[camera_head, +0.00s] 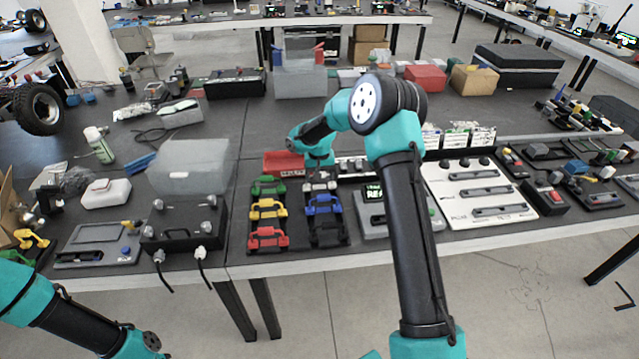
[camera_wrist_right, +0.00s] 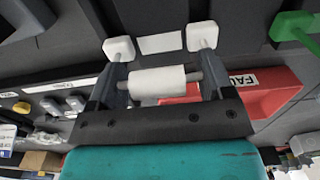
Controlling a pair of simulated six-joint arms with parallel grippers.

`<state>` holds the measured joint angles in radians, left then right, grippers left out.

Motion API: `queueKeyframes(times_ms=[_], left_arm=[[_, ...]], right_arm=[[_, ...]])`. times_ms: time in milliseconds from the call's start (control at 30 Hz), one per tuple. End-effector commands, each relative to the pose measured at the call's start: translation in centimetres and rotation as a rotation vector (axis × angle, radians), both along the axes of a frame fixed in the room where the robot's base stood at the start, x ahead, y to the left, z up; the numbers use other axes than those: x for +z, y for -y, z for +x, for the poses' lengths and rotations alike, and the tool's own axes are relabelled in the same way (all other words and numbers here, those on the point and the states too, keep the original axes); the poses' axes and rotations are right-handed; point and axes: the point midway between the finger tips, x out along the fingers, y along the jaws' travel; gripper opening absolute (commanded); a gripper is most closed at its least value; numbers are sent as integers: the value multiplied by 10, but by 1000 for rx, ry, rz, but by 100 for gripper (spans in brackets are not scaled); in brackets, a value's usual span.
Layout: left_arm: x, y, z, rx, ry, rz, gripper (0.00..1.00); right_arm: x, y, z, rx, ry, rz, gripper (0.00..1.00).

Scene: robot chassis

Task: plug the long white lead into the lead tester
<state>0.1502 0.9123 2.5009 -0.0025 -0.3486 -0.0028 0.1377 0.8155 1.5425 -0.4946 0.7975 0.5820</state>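The white lead (camera_wrist_right: 160,86) shows in the right wrist view as a thick white grip on a thin grey bar, with a white end block on each side. In the head view it is at the back of the right-hand lead column (camera_head: 320,186), mostly hidden by my gripper. My right gripper (camera_wrist_right: 163,80) is at the lead, its grey fingers spread to either side of the white grip, with a gap at the right. The lead tester (camera_head: 372,226), with a lit green display, is right of the leads and partly covered by my right arm. My left gripper is out of view.
Green, yellow and red leads (camera_head: 266,212) stand in the left column; a blue lead (camera_head: 325,206) is in front of the white one. A red FAULTY bin (camera_head: 284,161) is behind. A white panel (camera_head: 482,190) lies right of the tester, a black box (camera_head: 180,238) left.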

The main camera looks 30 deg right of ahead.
Motion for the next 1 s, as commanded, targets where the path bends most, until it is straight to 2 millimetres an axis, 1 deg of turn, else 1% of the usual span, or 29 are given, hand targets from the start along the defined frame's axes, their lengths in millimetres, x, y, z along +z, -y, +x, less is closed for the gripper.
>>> queueKeyframes(times_ms=[33, 67, 500, 567, 833, 933, 1000], left_arm=[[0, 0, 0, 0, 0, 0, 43], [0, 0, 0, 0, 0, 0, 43], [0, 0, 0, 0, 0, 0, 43], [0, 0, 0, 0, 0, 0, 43], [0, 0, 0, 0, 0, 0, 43], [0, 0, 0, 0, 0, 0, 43], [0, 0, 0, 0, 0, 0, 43]], right_arm=[[0, 0, 0, 0, 0, 0, 71], [0, 0, 0, 0, 0, 0, 68], [0, 0, 0, 0, 0, 0, 26], [0, 0, 0, 0, 0, 0, 20], [2, 0, 0, 0, 1, 0, 20], [8, 0, 1, -1, 3, 0, 20], [16, 0, 1, -1, 4, -1, 20]])
